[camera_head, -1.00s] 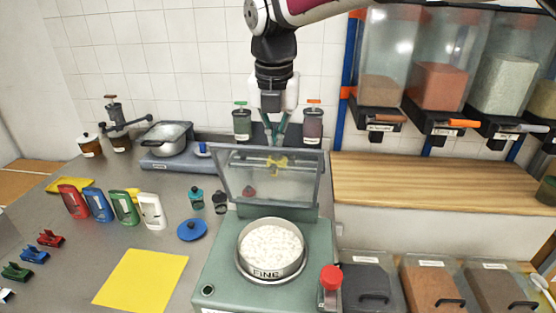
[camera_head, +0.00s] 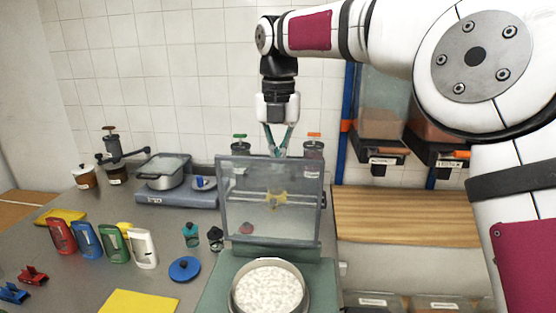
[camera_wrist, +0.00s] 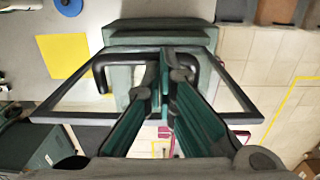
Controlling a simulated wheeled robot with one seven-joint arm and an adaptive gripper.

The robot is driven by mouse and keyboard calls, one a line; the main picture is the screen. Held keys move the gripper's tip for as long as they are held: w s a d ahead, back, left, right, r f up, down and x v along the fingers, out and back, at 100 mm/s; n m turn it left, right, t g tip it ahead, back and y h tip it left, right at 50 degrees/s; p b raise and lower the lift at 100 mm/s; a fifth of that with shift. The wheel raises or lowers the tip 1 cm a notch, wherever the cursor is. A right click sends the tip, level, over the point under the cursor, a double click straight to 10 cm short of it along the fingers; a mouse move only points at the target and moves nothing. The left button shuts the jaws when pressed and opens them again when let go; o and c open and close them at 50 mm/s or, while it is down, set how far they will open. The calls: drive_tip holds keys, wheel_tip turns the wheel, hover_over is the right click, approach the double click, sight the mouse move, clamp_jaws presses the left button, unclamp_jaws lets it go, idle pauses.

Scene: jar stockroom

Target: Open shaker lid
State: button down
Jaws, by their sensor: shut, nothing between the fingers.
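The shaker (camera_head: 214,297) has a green body, with a round sieve (camera_head: 236,295) of white granules on it, cut off by the lower edge in the head view. Its clear, grey-framed lid (camera_head: 221,200) stands raised and roughly upright at the back of the body. In the wrist view the lid frame (camera_wrist: 75,117) spans the picture. My gripper (camera_head: 277,151) is shut and empty, its teal fingers pointing down at the lid's top edge. In the wrist view the fingers (camera_wrist: 168,62) overlap the frame; I cannot tell whether they touch it.
Two jars, one green-topped (camera_head: 240,143) and one orange-topped (camera_head: 314,148), stand behind the lid. Left are a scale with a pan (camera_head: 168,180), coloured packets (camera_head: 87,240), a blue disc (camera_head: 185,269) and a yellow sheet (camera_head: 135,303). A wooden shelf (camera_head: 400,215) is at right.

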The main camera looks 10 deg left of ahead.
idle(0.4)
wheel_tip(320, 180, up, 12)
drive_tip(key=shift+s, duration=0.15)
idle(0.6)
